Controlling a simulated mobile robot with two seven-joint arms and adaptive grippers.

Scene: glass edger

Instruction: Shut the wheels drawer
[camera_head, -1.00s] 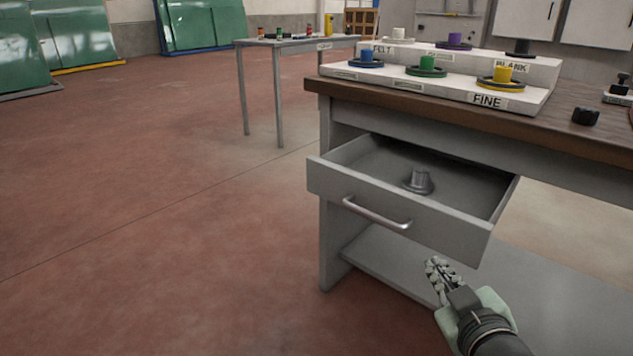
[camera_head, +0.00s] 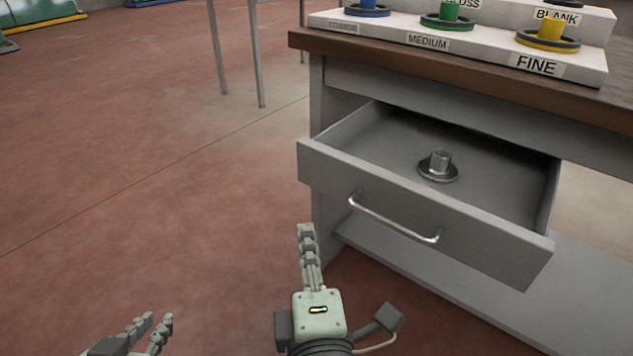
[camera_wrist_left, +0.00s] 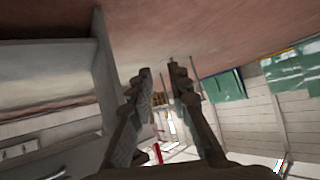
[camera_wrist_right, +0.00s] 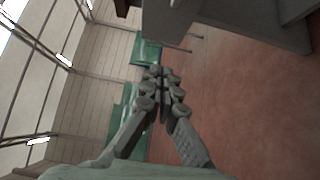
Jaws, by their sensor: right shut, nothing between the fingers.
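The wheels drawer (camera_head: 400,205) is pulled well out of the workbench, with a silver bar handle (camera_head: 395,222) on its front. A grey metal flanged piece (camera_head: 438,167) stands inside it. My right gripper (camera_head: 307,235) is shut and empty, in front of the drawer's left part and below its front, apart from the handle. Its closed fingers also show in the right wrist view (camera_wrist_right: 162,80). My left gripper (camera_head: 155,325) is at the bottom left of the head view, away from the drawer. Its fingers stand apart in the left wrist view (camera_wrist_left: 158,75), with nothing between them.
The workbench top (camera_head: 420,65) carries a white stepped stand (camera_head: 480,62) with blue, green and yellow wheels. A lower shelf (camera_head: 450,285) lies under the drawer. A table's legs (camera_head: 258,60) stand behind.

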